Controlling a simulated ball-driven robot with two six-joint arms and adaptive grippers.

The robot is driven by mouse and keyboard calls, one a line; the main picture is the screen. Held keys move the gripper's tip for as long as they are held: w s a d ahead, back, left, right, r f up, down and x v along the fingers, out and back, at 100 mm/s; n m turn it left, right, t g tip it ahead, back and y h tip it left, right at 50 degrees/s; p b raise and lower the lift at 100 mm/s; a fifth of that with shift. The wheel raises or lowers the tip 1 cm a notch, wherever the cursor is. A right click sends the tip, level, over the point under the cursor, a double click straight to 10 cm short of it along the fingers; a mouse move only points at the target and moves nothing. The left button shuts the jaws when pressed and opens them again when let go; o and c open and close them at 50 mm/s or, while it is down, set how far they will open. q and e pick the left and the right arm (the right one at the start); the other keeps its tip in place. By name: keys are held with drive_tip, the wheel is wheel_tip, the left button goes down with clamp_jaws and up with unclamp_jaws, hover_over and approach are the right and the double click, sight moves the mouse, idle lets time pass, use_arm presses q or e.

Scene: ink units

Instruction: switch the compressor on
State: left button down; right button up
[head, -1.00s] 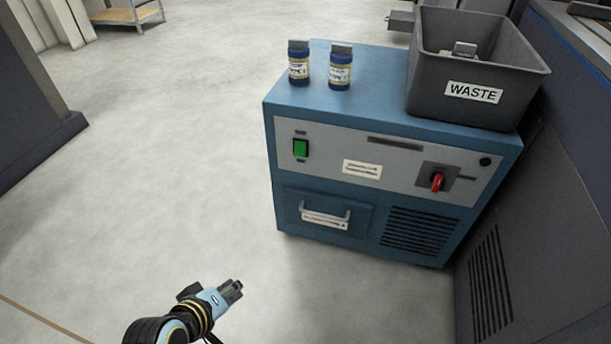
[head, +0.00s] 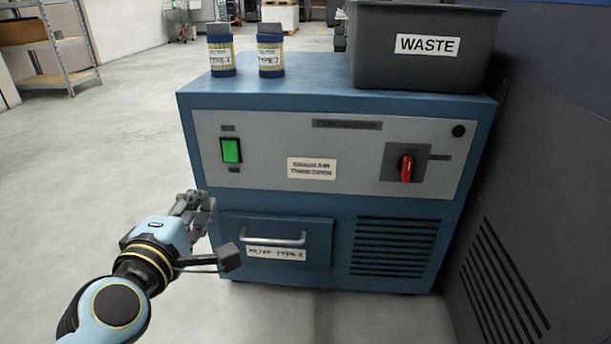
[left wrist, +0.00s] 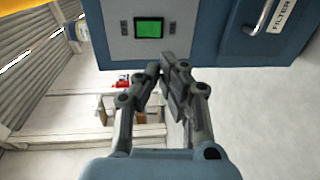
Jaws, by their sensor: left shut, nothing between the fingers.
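The compressor (head: 330,200) is a blue cabinet with a grey front panel. A green rocker switch (head: 231,150) sits at the panel's left, and a red rotary handle (head: 406,168) sits upright at its right. My left gripper (head: 200,200) is shut and empty, in front of the cabinet's left edge and below the green switch. In the left wrist view the green switch (left wrist: 149,28) shows just beyond the closed fingertips (left wrist: 162,68), with a gap in the picture. I cannot tell whether the switch is lit. My right gripper is not in view.
Two blue jars (head: 221,52) and a grey WASTE bin (head: 420,65) stand on the cabinet. A drawer (head: 276,243) with a bar handle is below the panel. A dark machine wall (head: 530,190) stands at the right. The floor at the left is clear.

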sight(231, 162)
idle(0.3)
